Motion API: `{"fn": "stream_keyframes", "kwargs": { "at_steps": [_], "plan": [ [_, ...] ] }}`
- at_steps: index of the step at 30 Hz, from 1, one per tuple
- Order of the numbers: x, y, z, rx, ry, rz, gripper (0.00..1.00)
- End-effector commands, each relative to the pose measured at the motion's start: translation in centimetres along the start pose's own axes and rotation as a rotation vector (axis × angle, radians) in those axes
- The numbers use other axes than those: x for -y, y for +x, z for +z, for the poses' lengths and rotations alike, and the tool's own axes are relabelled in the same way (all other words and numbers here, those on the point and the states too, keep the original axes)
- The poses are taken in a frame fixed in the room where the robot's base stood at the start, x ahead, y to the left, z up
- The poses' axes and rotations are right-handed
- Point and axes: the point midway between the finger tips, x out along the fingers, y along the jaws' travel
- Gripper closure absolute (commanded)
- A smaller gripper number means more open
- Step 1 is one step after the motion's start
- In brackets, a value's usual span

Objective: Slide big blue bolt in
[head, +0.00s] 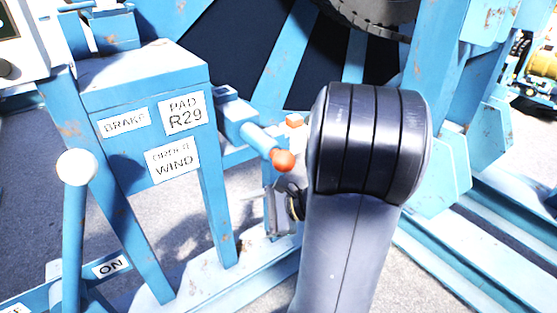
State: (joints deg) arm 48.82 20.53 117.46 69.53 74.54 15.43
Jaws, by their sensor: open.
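The big blue bolt (259,138) is a thick blue cylinder with a round orange end (284,160). It sticks out from the blue frame just right of the labelled box, pointing toward the lower right. My gripper (278,212) is just below the orange end, its grey fingers hanging down. It is open and looks empty. My dark grey arm hides part of the gripper and the area to the right of the bolt. I cannot tell whether the gripper touches the bolt.
A blue box with BRAKE, PAD R29 and ORDER WIND labels (150,110) stands on legs at left. A lever with a white ball (77,167) rises at far left, near an ON label (110,266). A small orange block (294,121) sits behind the bolt. Blue beams cross behind.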

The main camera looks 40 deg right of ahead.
Motion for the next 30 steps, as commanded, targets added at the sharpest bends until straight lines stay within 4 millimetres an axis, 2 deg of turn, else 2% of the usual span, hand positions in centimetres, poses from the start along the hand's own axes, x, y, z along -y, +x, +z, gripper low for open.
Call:
{"fn": "stream_keyframes", "kwargs": {
  "at_steps": [1,3,6,9,13,16,20,30],
  "plan": [
    [2.0,-1.6,-1.9,0.026,0.094,-0.115,0.21],
    [4.5,-3.9,-3.9,0.069,0.197,-0.265,0.2],
    [7.1,-7.6,-6.5,0.123,0.307,-0.455,0.2],
    [8.6,-10.7,-8.6,0.163,0.376,-0.597,0.2],
    [9.5,-13.0,-10.0,0.193,0.417,-0.694,0.2],
    [9.9,-13.2,-10.3,0.2,0.424,-0.715,0.2],
    [10.8,-12.2,-10.1,0.202,0.422,-0.712,0.2],
    [14.6,-7.7,-9.9,0.201,0.421,-0.708,0.2]
  ]
}}
